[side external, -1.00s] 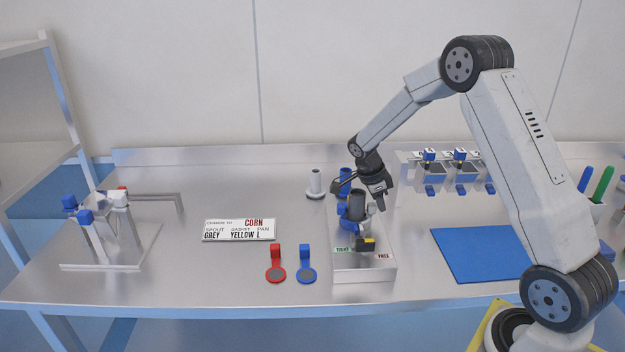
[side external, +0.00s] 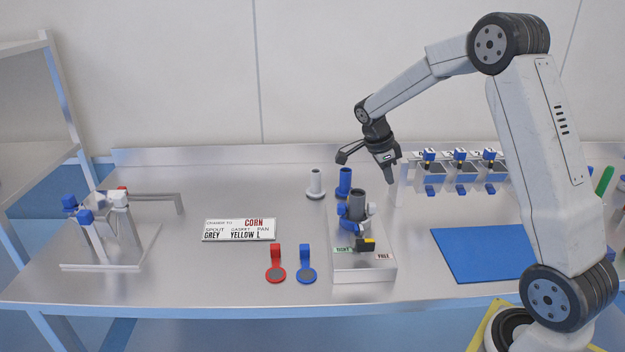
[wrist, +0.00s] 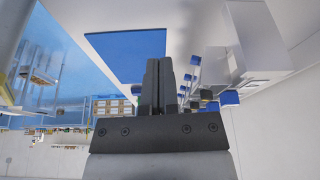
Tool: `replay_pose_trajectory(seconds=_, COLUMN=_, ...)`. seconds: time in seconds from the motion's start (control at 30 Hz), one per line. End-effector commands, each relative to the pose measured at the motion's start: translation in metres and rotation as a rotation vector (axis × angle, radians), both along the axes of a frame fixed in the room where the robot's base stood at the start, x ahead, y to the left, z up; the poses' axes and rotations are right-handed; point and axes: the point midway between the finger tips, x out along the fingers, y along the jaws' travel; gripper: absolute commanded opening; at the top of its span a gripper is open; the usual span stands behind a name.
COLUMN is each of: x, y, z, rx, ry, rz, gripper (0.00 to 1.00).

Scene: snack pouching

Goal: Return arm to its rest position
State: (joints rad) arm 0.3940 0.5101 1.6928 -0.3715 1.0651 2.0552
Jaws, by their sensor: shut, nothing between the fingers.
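My gripper (side external: 368,166) hangs in the air above the back of the bench, clear of everything below it. Its fingers also show in the wrist view (wrist: 161,82), shut together with nothing between them. Below it and slightly left, a dark grey spout (side external: 358,199) stands upright in a blue collar (side external: 352,220) on the metal fixture block (side external: 364,270). A sign card (side external: 239,230) lies on the bench with the words CORN, GREY and YELLOW L.
A white spout (side external: 315,184) and a blue spout (side external: 344,182) stand at the back. Right are a blue mat (side external: 482,254) and a rack of small pans (side external: 459,172). A metal stand (side external: 115,230) is at left.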

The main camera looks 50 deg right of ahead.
Motion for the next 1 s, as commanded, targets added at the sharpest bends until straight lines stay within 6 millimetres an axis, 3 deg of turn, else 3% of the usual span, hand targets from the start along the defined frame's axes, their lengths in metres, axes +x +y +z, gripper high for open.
replay_pose_trajectory(seconds=0.2, x=0.003, y=0.003, z=0.013, rx=0.001, ry=0.000, rz=-0.001, gripper=0.00)
replay_pose_trajectory(seconds=0.57, x=0.002, y=0.011, z=0.012, rx=0.017, ry=0.002, rz=0.054, gripper=0.00)
replay_pose_trajectory(seconds=0.77, x=-0.001, y=0.034, z=0.007, rx=0.071, ry=0.006, rz=0.245, gripper=0.00)
replay_pose_trajectory(seconds=1.0, x=-0.011, y=0.077, z=-0.002, rx=0.153, ry=0.010, rz=0.610, gripper=0.00)
